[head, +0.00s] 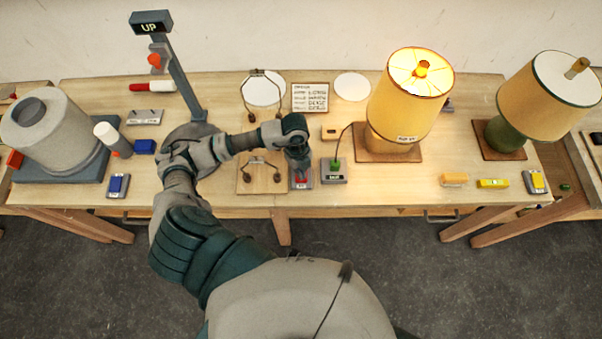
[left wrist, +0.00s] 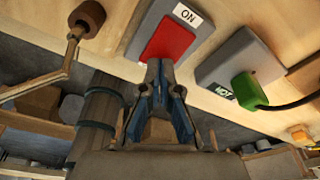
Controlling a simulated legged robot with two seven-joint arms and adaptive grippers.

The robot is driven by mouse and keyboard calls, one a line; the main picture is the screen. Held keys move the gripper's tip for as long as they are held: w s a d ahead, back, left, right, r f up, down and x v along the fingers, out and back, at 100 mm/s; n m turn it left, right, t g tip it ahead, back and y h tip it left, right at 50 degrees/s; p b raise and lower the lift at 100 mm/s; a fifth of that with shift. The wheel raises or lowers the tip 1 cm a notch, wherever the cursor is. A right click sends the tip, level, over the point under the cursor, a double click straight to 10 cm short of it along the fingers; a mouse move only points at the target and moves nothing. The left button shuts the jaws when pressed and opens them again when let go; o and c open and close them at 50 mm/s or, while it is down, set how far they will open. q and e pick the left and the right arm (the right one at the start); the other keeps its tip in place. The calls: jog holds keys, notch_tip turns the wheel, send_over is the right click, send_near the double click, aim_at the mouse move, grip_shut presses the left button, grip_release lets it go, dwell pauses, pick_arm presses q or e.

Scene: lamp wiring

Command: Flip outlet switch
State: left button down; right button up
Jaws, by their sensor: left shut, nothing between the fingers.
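The outlet switch is a red rocker (left wrist: 170,48) on a grey box (left wrist: 205,30) with a label reading "ON". In the head view the red switch (head: 301,180) sits at the table's front, partly hidden under my left gripper (head: 300,168). My left gripper (left wrist: 160,68) is shut and empty. Its fingertips are at the lower edge of the red rocker; I cannot tell whether they touch. A green plug (left wrist: 243,87) with a black cord sits in the grey outlet box (left wrist: 220,72) beside it. The lamp on the brown base (head: 412,95) is lit. My right gripper is not in view.
A wooden stand with knobs (head: 246,185) is left of the switch. A second lamp (head: 552,95) stands unlit at right. A grey post with an "UP" sign (head: 178,75), a grey drum (head: 50,130) and a blue switch (head: 118,185) are at left. Yellow blocks (head: 492,183) lie at front right.

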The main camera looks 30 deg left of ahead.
pick_arm(q)
jog(key=shift+f+b, duration=0.5)
jog(key=shift+f, duration=0.25)
jog(key=shift+r, duration=0.15)
notch_tip(320, 180, up, 2)
jog(key=shift+r+p, duration=0.1)
jog(key=shift+p, duration=0.95)
notch_tip(320, 180, up, 5)
jog(key=p, duration=0.4)
jog(key=shift+f, duration=0.2)
